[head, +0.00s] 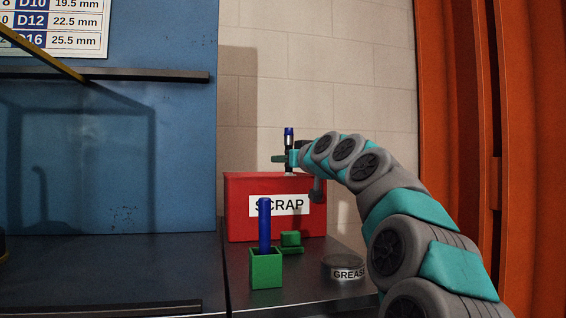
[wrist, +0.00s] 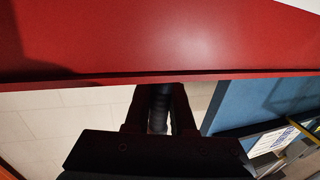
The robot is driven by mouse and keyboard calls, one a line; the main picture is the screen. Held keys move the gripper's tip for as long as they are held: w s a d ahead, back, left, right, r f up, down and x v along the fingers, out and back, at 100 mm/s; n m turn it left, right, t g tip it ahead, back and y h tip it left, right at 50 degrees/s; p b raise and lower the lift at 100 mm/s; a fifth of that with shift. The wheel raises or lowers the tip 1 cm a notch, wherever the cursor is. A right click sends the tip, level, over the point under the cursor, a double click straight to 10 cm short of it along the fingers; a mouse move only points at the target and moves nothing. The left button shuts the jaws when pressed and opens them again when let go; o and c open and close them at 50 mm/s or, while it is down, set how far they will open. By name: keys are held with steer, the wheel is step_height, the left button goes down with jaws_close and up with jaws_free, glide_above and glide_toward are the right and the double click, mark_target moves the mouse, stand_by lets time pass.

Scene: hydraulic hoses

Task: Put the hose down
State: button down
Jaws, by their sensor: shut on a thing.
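In the wrist view the dark ribbed hose (wrist: 159,108) shows between the two fingers of my gripper (wrist: 160,98), and the red box wall (wrist: 160,40) fills the upper part. The hose's lower end is hidden.
A green square holder (head: 266,271) with an upright blue rod (head: 265,222) stands in front of the box. A small green block (head: 290,240) and a grease tin (head: 343,267) are nearby on the dark bench (head: 300,288). A blue panel (head: 170,180) is at left.

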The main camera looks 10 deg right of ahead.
steer(key=shift+f, duration=0.15)
steer(key=c, duration=0.8)
jaws_free()
steer(key=shift+o, duration=0.2)
steer(key=v, duration=1.2)
steer(key=shift+b, duration=0.4)
